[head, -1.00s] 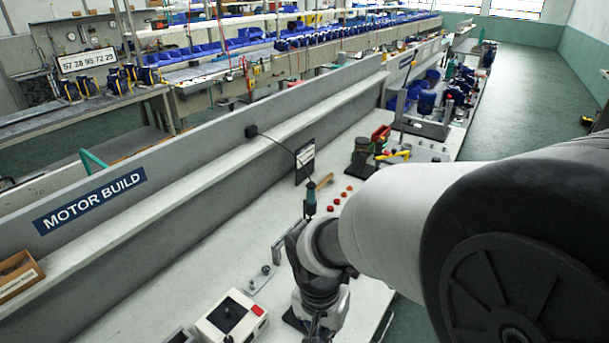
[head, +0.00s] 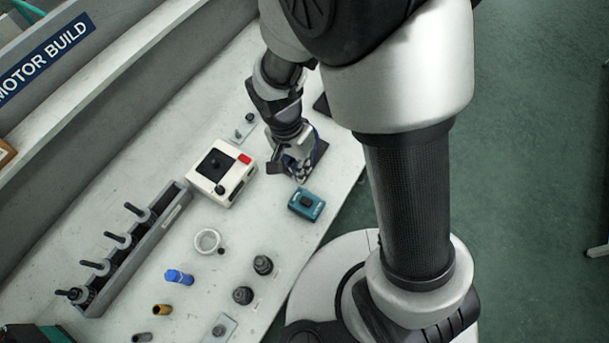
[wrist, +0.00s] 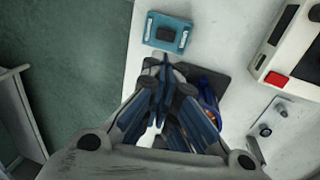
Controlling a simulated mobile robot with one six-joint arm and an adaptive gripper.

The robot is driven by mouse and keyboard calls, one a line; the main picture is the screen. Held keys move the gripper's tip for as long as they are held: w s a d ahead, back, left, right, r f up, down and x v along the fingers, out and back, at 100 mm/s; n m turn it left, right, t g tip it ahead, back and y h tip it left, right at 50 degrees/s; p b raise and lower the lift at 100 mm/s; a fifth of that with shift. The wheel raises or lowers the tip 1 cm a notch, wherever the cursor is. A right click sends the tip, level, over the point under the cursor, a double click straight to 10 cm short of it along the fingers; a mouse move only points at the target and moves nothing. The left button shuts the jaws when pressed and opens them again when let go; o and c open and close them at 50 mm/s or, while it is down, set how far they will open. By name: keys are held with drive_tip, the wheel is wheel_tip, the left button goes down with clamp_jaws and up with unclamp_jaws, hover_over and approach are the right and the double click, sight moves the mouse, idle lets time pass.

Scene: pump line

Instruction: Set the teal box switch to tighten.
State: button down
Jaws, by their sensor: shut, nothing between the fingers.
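The teal box (head: 306,205) sits on the white bench near its right edge, with a dark switch on its top. In the wrist view the teal box (wrist: 166,33) lies just beyond the fingertips, with a dark rectangular switch (wrist: 167,34) in its middle and pale markings at its two ends. I cannot read which way the switch is set. My gripper (head: 299,179) is shut and empty, pointing down just behind the box in the head view. In the wrist view my gripper (wrist: 163,65) shows its fingertips together, apart from the box.
A white control box (head: 220,174) with a black knob and red button stands left of the teal box. A dark pad (wrist: 203,80) lies beneath my gripper. A white ring (head: 207,241), several pegs and a grey rack (head: 128,255) are nearer. The bench ends at the right.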

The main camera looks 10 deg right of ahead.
sight(307, 198)
drive_tip(key=f+b, duration=0.1)
drive_tip(key=f, duration=0.3)
drive_tip(key=s+d+f+b, duration=0.1)
drive_tip(key=f, duration=0.3)
drive_tip(key=d+f+b, duration=0.1)
drive_tip(key=f, duration=0.3)
drive_tip(key=shift+s+f+b, duration=0.25)
drive_tip(key=shift+b, duration=0.1)
drive_tip(key=shift+f+b, duration=0.4)
drive_tip(key=shift+b, duration=0.3)
drive_tip(key=shift+s+d+r, duration=0.1)
drive_tip(key=shift+s+d, duration=0.05)
drive_tip(key=shift+s, duration=0.05)
drive_tip(key=shift+w, duration=0.15)
drive_tip(key=shift+w+a, duration=0.45)
drive_tip(key=shift+a, duration=0.3)
